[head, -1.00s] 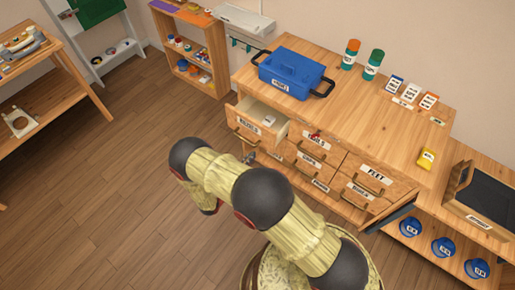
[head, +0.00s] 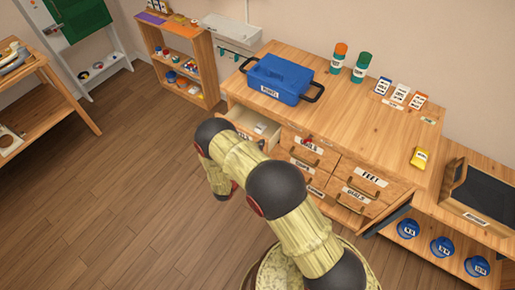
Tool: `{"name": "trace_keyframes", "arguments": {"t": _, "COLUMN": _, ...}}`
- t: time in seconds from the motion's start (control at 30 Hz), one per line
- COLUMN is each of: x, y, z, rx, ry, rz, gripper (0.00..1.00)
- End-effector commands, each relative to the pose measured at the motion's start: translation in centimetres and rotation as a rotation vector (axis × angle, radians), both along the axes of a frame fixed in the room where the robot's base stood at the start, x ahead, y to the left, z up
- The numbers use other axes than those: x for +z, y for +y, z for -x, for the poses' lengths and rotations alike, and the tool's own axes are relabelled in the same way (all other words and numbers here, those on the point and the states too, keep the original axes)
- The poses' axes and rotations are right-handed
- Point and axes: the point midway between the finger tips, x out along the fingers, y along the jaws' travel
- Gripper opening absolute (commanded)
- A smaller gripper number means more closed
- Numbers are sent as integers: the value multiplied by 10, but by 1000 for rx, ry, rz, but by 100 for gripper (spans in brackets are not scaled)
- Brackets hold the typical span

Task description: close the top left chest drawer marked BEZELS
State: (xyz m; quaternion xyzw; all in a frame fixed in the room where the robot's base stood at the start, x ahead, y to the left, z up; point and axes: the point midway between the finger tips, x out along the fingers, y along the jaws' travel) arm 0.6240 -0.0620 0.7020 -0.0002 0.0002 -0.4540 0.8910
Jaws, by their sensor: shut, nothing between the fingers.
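The top left chest drawer (head: 240,119) stands pulled out from the wooden chest, its inside showing. A small pale item (head: 260,128) lies in it. My dark arm joint and pale forearm cover most of the drawer's front, and its BEZELS label is hidden. My gripper is hidden behind my own arm in the head view, so I cannot see whether it touches the drawer.
The other chest drawers, one marked FEET (head: 367,176), look shut. On the chest top are a blue tote (head: 280,80), two bottles (head: 361,67), several cards and a yellow item (head: 419,158). The wooden floor (head: 110,200) at left is clear.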

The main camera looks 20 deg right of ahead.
Motion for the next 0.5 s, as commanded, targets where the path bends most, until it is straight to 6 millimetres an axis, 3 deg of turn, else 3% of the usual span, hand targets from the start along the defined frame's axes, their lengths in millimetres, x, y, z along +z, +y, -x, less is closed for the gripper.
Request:
{"name": "trace_keyframes", "arguments": {"t": 0.27, "x": 0, "y": -3, "z": -2, "rx": -2, "ry": -1, "rz": -1, "gripper": 0}}
{"name": "trace_keyframes", "arguments": {"t": 0.5, "x": -2, "y": -42, "z": -29, "rx": -5, "ry": -2, "rz": -2, "gripper": 0}}
